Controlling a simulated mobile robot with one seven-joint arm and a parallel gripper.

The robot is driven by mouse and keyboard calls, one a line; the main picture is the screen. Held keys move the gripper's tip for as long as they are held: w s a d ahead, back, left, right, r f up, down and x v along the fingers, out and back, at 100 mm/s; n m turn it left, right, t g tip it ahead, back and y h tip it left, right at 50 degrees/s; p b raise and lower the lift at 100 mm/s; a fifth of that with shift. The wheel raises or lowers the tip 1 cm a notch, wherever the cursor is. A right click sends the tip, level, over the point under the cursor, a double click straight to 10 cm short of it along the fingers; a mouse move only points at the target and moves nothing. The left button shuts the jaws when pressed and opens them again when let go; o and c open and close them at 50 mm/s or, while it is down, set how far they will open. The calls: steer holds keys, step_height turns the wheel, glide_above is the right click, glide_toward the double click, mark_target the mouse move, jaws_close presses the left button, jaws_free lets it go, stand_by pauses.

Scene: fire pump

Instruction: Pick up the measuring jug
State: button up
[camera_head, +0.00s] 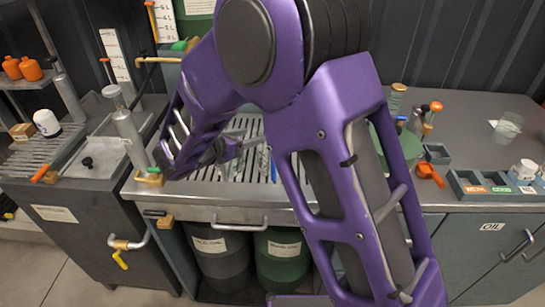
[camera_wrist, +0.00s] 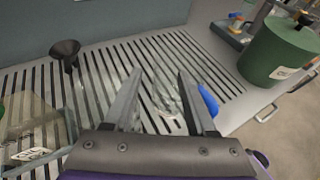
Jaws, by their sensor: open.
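My gripper (camera_wrist: 160,74) is open over the slotted metal grate (camera_wrist: 105,78). In the wrist view a clear, see-through vessel (camera_wrist: 165,98) shows between and beyond the two fingers, with a blue part (camera_wrist: 208,100) by the right finger. It may be the measuring jug; its outline is faint, and I cannot tell whether the fingers touch it. In the head view clear shapes and a bit of blue (camera_head: 263,158) show on the grate beside my gripper, partly hidden by my arm. Another clear vessel (camera_head: 507,127) stands on the right counter.
A black funnel (camera_wrist: 65,52) and a labelled clear container (camera_wrist: 35,128) are on the left in the wrist view. A green drum (camera_wrist: 280,50) stands at the right. Grey bins (camera_head: 470,186) sit on the right counter.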

mark_target(263, 132)
steer(key=x, duration=0.6)
steer(key=shift+w+d+f, duration=0.2)
steer(key=shift+d, duration=0.05)
jaws_close()
stand_by(1.2)
